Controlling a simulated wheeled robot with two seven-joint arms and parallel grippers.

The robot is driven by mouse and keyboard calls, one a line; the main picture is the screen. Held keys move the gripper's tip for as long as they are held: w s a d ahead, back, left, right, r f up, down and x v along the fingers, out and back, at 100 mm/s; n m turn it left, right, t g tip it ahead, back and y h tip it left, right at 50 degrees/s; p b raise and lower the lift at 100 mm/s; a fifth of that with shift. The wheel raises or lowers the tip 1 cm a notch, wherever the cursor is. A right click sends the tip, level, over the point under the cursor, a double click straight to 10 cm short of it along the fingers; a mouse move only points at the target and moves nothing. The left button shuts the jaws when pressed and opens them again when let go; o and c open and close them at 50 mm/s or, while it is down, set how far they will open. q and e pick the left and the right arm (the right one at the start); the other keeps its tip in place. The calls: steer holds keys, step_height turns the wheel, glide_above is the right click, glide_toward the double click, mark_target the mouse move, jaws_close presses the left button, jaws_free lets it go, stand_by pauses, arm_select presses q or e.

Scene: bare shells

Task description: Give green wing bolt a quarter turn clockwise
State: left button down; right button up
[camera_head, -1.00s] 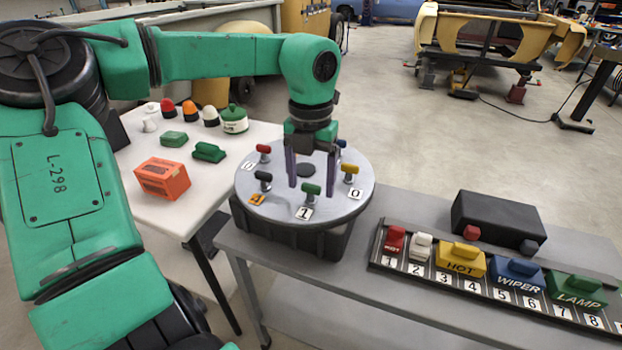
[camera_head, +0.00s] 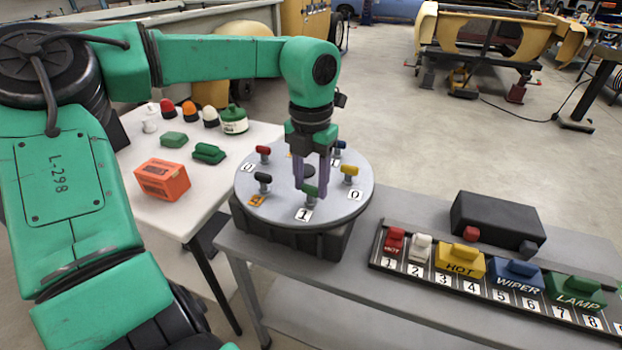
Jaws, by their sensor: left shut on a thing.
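The green wing bolt (camera_head: 310,192) stands at the near edge of the round grey plate (camera_head: 275,205), just behind the white label "1". My left gripper (camera_head: 310,195) points down over it, with its purple fingers closed on the bolt's green head from both sides. The fingers cover part of the head, so its exact angle is hard to tell. My right gripper is not in view.
On the plate stand a black bolt (camera_head: 263,178), a red bolt (camera_head: 263,151), a yellow bolt (camera_head: 350,171) and a blue bolt (camera_head: 339,147). A numbered rail (camera_head: 490,290) with coloured blocks lies to the right. An orange box (camera_head: 163,179) sits on the white table.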

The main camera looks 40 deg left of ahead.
arm_select(q)
steer(key=m+p, duration=0.1)
steer(key=m, duration=0.3)
steer(key=shift+r, duration=0.15)
steer(key=m, duration=0.4)
steer(key=shift+p, duration=0.3)
steer(key=m, duration=0.4)
steer(key=shift+m+p, duration=0.3)
steer(key=shift+p, duration=0.05)
steer(key=m, duration=0.4)
steer(key=shift+w, duration=0.1)
steer(key=c, duration=0.6)
jaws_free()
steer(key=shift+o, duration=1.4)
